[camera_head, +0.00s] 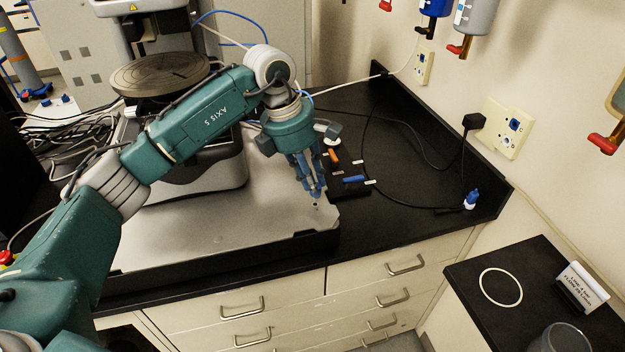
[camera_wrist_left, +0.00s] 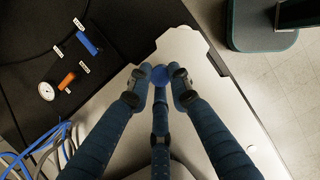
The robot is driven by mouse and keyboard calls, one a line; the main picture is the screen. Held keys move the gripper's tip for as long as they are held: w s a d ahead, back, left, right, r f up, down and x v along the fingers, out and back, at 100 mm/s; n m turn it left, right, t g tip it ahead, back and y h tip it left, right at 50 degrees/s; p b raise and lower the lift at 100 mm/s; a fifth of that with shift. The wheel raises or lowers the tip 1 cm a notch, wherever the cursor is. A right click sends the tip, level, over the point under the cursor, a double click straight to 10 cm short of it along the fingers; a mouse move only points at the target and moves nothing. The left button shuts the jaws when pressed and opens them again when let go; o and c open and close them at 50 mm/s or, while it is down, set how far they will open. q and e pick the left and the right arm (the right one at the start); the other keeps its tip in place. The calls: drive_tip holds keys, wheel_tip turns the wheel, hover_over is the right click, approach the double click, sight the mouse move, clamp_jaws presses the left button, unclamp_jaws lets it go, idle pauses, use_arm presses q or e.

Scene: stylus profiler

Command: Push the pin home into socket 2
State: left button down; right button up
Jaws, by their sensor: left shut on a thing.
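My left gripper (camera_head: 314,194) points down over the front right corner of the pale metal plate (camera_head: 215,232). In the left wrist view its fingers (camera_wrist_left: 158,84) are closed around a small part with a round blue top (camera_wrist_left: 158,73), which I take to be the pin. The fingers hide most of it, and I cannot tell whether its lower end touches anything. A dark block (camera_head: 349,187) beside the plate carries an orange piece (camera_head: 334,156) and a blue piece (camera_head: 353,179) with small white labels. I cannot read which is socket 2. My right gripper is not in view.
The profiler with its round stage (camera_head: 160,74) stands behind my left arm. A black cable (camera_head: 365,135) loops over the dark bench on the right. Free bench lies right of the block.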

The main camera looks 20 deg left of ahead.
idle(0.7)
use_arm(q)
drive_tip(key=shift+f, duration=0.2)
drive_tip(key=shift+f+b, duration=0.65)
drive_tip(key=shift+b, duration=0.1)
drive_tip(key=shift+f+b, duration=0.7)
drive_tip(key=shift+f, duration=0.15)
drive_tip(key=shift+f, duration=0.1)
drive_tip(key=c, duration=1.5)
unclamp_jaws()
drive_tip(key=shift+c, duration=0.4)
